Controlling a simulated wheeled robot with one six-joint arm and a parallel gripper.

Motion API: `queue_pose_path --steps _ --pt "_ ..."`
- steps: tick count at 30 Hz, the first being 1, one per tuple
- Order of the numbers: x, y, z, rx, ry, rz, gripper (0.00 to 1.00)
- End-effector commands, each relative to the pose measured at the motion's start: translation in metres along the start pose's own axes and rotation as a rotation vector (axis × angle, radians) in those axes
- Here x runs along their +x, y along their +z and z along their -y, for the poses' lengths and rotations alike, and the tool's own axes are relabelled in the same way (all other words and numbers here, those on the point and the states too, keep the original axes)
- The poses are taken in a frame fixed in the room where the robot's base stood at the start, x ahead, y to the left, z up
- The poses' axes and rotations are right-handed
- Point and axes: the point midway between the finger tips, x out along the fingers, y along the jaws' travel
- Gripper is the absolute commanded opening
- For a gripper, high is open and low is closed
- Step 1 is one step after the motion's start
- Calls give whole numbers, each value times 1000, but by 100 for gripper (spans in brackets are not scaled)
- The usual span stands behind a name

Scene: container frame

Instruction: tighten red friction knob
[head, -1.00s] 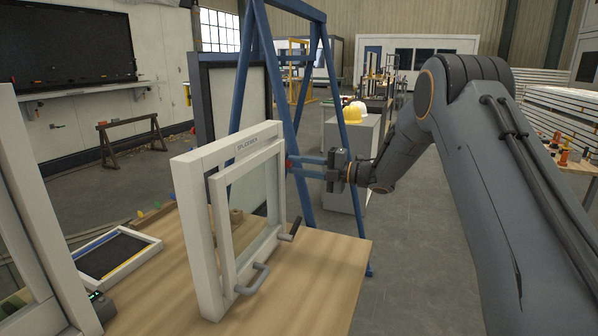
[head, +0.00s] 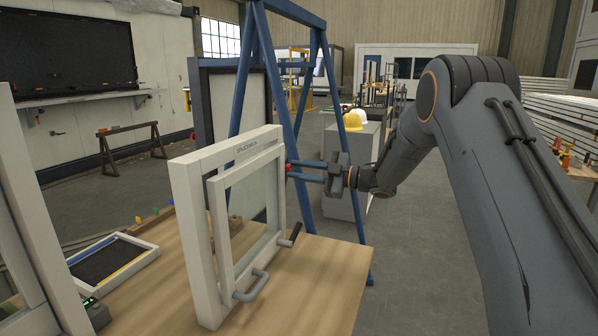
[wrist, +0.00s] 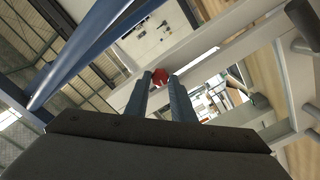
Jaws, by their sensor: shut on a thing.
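The red friction knob (head: 288,167) sits at the right side of the white window frame (head: 183,205), near its upper part. It also shows in the wrist view (wrist: 159,77) between the tips of my two fingers. My gripper (head: 292,170) reaches in from the right with its fingers level and is shut on the knob. The fingers also show in the wrist view (wrist: 160,84). The sash (head: 216,225) stands a little open from the frame. The fingers partly hide the knob, and its turn angle cannot be told.
The frame stands on a wooden bench (head: 320,275). A grey handle (head: 252,288) and a dark lever (head: 292,236) stick out from the sash below my gripper. A blue A-shaped stand (head: 335,140) rises close behind my fingers.

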Motion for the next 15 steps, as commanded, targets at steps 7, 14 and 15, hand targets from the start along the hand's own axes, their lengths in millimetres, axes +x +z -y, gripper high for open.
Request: queue_pose_path --steps 7,14,15 --pt "0 1 0 54 -1 1 0" --pt "0 1 0 63 -1 1 0" --pt "0 1 0 63 -1 1 0"
